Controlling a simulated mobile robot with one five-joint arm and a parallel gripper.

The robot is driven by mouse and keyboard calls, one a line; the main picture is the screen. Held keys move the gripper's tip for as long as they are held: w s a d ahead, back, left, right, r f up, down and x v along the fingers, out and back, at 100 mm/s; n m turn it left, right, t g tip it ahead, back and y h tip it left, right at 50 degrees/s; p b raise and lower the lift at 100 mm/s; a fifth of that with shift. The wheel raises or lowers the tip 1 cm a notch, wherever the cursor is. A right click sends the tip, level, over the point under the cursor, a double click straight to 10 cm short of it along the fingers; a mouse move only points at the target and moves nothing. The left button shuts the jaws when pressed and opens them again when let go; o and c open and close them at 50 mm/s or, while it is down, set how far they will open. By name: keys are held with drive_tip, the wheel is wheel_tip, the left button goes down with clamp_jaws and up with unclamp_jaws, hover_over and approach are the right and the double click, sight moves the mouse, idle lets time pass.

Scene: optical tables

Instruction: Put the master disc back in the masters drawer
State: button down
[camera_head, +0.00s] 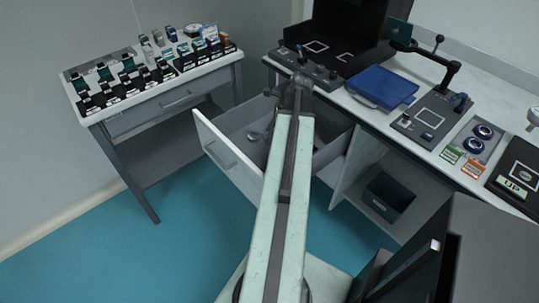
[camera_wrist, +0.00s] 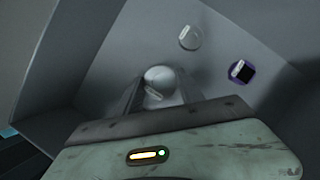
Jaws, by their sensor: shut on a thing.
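The open drawer (camera_head: 226,165) has a pale front with a handle and is pulled out under the right-hand table. Its grey interior (camera_wrist: 120,45) fills much of the wrist view. My gripper (camera_wrist: 158,90) is shut on a pale round disc (camera_wrist: 160,74), with a dark finger on each side. The disc is inside or just over the drawer; I cannot tell whether it touches the floor. In the head view my arm hides the gripper and the held disc.
A pale round piece (camera_wrist: 189,37) and a purple-edged dark piece (camera_wrist: 241,71) lie in the drawer beyond the gripper. The right table (camera_head: 482,92) carries a blue case (camera_head: 382,86) and instruments. The left table (camera_head: 73,96) holds several small mounts.

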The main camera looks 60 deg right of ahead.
sight(267, 153)
wheel_tip(267, 153, down, 8)
drive_tip(key=b, duration=0.6)
drive_tip(key=shift+r, duration=0.25)
drive_tip(key=shift+f, duration=0.2)
drive_tip(key=c, duration=0.7)
unclamp_jaws()
drive_tip(key=shift+c, duration=0.2)
drive_tip(key=shift+r, duration=0.1)
drive_tip(key=p+v, duration=1.1)
drive_tip(key=v, duration=0.1)
drive_tip(key=shift+r, duration=0.15)
